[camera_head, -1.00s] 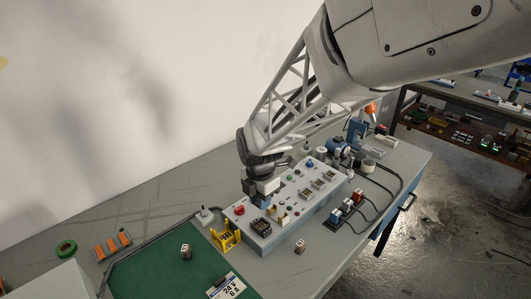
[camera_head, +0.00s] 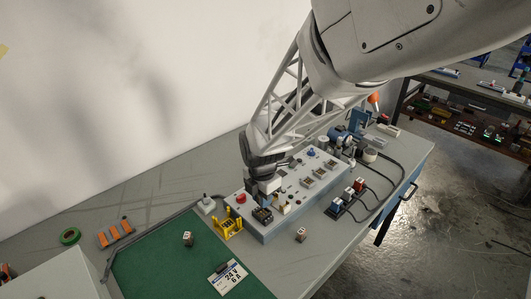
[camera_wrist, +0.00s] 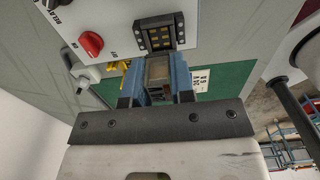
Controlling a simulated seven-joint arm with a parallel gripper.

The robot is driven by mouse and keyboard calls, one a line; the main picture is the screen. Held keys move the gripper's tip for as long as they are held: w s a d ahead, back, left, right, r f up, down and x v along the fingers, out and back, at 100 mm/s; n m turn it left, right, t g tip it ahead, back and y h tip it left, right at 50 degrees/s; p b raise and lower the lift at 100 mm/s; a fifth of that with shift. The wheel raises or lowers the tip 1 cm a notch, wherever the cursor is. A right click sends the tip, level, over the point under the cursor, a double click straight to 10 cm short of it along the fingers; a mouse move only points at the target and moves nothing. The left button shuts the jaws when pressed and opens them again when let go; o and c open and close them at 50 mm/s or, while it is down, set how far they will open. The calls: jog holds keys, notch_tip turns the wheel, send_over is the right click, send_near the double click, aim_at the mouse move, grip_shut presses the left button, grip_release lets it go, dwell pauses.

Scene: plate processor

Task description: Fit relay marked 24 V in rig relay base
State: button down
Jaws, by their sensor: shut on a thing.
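My gripper (camera_head: 264,192) is over the near end of the grey rig panel. In the wrist view, its two blue fingers (camera_wrist: 156,82) are shut on a relay (camera_wrist: 158,70), a small block with a clear-looking case. The marking on the held relay cannot be read. The rig relay base (camera_head: 262,215) is a black socket on the panel's near end. In the wrist view, the relay base (camera_wrist: 158,37) shows its contact slots uncovered, just beyond the held relay. The relay looks apart from the base, but the exact gap is unclear. A card (camera_head: 228,276) reads "24 V 6 A".
One loose relay (camera_head: 187,239) stands on the green mat (camera_head: 160,270), another (camera_head: 301,234) on the bench right of the rig. A yellow holder (camera_head: 230,228) and red knob (camera_head: 241,198) are close to the gripper. Cabled connectors (camera_head: 347,197) lie to the right.

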aim_at(263, 213)
jog(key=shift+f, duration=1)
jog(key=shift+f, duration=1.05)
dwell(1.8)
jog(key=c, duration=0.9)
grip_release()
jog(key=shift+r, duration=0.1)
jog(key=shift+r, duration=3.8)
